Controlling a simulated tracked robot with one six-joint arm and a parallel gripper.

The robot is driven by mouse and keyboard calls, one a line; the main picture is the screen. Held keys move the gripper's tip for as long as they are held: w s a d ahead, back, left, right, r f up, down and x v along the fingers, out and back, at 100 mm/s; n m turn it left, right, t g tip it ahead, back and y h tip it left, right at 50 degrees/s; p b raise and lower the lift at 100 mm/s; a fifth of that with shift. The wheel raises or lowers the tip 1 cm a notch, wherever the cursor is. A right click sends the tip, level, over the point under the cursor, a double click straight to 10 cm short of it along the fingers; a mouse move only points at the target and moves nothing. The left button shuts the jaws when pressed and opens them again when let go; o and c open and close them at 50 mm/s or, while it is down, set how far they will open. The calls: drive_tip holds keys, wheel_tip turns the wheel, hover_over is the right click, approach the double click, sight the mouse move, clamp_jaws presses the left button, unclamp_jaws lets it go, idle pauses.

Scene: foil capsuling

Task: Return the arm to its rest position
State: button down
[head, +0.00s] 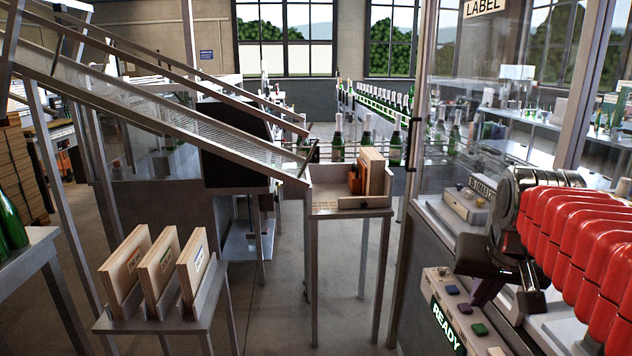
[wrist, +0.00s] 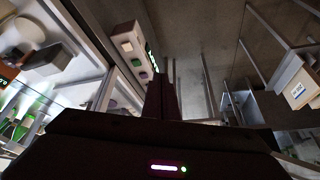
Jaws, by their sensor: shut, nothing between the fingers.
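My arm, in a red ribbed sleeve, comes in from the right of the head view. My gripper (head: 484,291) points downward beside a button panel (head: 465,308) with a lit green READY display. In the wrist view my dark gripper (wrist: 161,92) points up the picture, its fingers together with nothing seen between them. The button panel also shows in the wrist view (wrist: 128,48), up and left of the fingertips. I cannot tell the exact gap between fingers and panel.
A labelling cabinet with clear panels and a small control box (head: 468,203) stands close by my arm. A tray stand (head: 335,205) holds wooden boards at the centre. A sloping chute (head: 200,120) crosses the upper left. Bottles line a conveyor behind.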

drive_tip(key=s+a+f+n+y, duration=0.1)
drive_tip(key=s+a+f+n, duration=0.3)
drive_tip(key=s+a+f, duration=0.6)
drive_tip(key=s+a, duration=0.2)
drive_tip(key=s, duration=0.2)
drive_tip(key=shift+a+f+y, duration=0.2)
drive_tip(key=shift+y, duration=0.1)
idle(0.5)
